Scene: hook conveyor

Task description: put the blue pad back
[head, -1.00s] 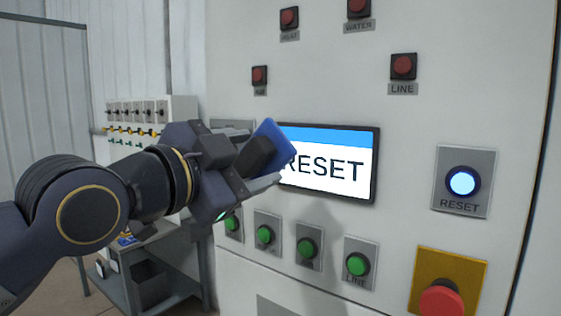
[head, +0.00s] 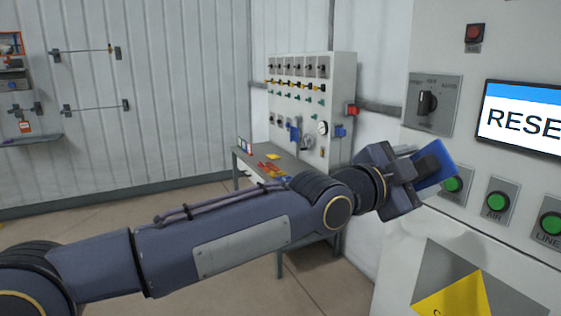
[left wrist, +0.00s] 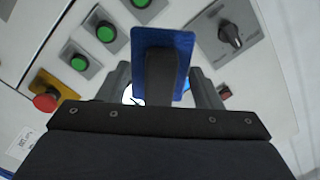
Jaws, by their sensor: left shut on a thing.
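The blue pad (head: 434,166) is a flat blue plate with a dark block-shaped handle. My left gripper (head: 418,172) is shut on the handle and holds the pad in front of the white control cabinet, left of the screen. In the left wrist view the pad (left wrist: 137,72) stands upright between the fingers of the gripper (left wrist: 165,85), with the dark handle towards the camera. I cannot tell whether the pad touches the cabinet. My right gripper is not in view.
The white cabinet carries a RESET screen (head: 520,118), a rotary switch (head: 427,102) and green buttons (head: 496,203). A grey workbench (head: 245,160) with small coloured items stands behind my arm, below a valve panel (head: 300,75). The floor at left is open.

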